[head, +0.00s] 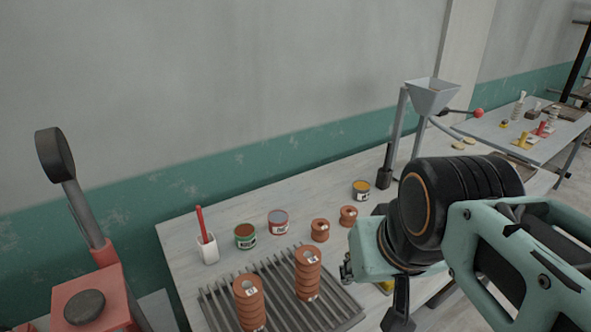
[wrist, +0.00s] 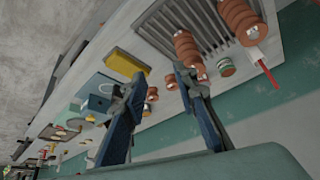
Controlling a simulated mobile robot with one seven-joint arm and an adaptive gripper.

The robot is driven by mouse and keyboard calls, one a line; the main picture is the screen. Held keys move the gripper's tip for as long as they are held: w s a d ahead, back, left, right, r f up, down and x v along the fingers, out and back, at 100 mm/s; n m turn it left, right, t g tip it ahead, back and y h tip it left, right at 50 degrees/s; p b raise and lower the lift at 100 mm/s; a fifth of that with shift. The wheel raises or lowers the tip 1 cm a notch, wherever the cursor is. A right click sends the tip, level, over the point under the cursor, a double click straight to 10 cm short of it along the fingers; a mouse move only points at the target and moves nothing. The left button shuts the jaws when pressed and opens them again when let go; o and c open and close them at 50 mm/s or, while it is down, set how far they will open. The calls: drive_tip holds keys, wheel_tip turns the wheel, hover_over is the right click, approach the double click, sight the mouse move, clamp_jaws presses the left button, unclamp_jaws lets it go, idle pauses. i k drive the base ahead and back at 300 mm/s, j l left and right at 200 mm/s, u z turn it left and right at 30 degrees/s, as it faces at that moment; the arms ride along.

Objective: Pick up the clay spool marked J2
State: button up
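Terracotta clay spools stand in two stacks on a slatted grey rack, a left stack (head: 249,308) and a right stack (head: 307,278). Two single spools, one (head: 320,230) and another (head: 348,215), sit on the table behind the rack. Small white tags show on some spools, but I cannot read which is J2. In the wrist view the stacks (wrist: 240,22) and (wrist: 188,50) appear at the top, and a single spool (wrist: 171,82) shows between my fingers. My gripper (wrist: 160,75) is open and empty, its fingers apart; the head view largely hides them behind the wrist.
The slatted rack (head: 275,277) lies on the pale table. A white cup with a red stick (head: 207,250), a green tin (head: 245,236), a red-and-grey tin (head: 278,222) and a yellow tin (head: 361,190) stand behind it. A hopper (head: 432,96) rises at the back.

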sight(320, 227)
drive_tip(key=i+l+u, duration=0.15)
drive_tip(key=l+u, duration=0.15)
drive_tip(key=l, duration=0.15)
drive_tip(key=i+l+u, duration=0.1)
drive_tip(key=l+u, duration=0.15)
drive_tip(key=l, duration=0.2)
drive_tip(key=l+u, duration=0.3)
drive_tip(key=l, duration=0.2)
drive_tip(key=l+z, duration=0.2)
drive_tip(key=l, duration=0.25)
drive_tip(key=j+u, duration=0.3)
drive_tip(key=i+l, duration=0.05)
